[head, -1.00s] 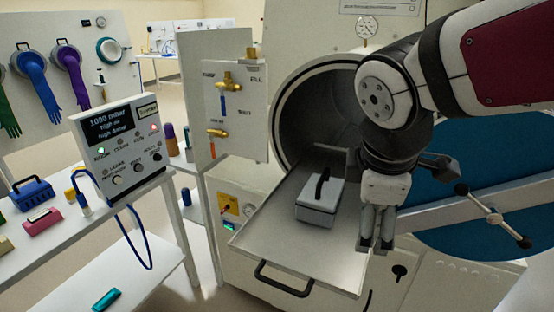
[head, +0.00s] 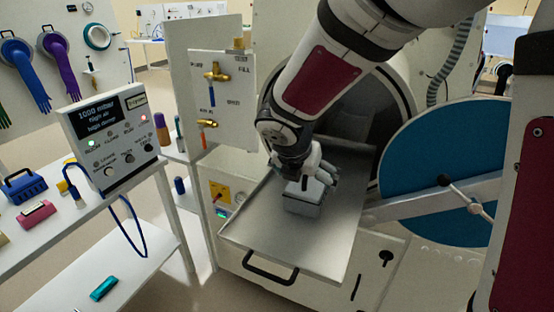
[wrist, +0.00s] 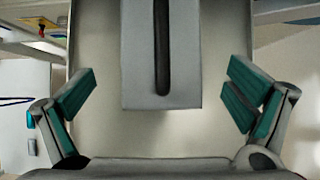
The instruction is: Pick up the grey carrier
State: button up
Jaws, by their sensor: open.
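The grey carrier (head: 303,200) is a light grey box with a dark handle on top. It sits on the pulled-out metal tray (head: 262,232) in front of the round chamber opening. My gripper (head: 310,182) is over the carrier in the head view and hides part of its top and handle. In the wrist view the carrier (wrist: 187,90) lies between and beyond my open fingers, with its dark handle (wrist: 161,50) running up the picture. The fingers, with teal pads, are wide apart, and I see no contact with the carrier.
The round blue door (head: 430,160) stands open at right, with a lever across it. A white valve panel (head: 205,95) stands left of the chamber. A control box (head: 115,135) and blue carrier (head: 25,187) are on the left bench. The tray has a black front handle (head: 270,270).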

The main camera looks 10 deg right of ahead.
aim_at(308, 186)
jog(key=shift+b+x, duration=0.3)
jog(key=shift+x, duration=2.9)
jog(key=shift+s, duration=0.1)
jog(key=shift+r, duration=0.1)
jog(key=c, duration=1.7)
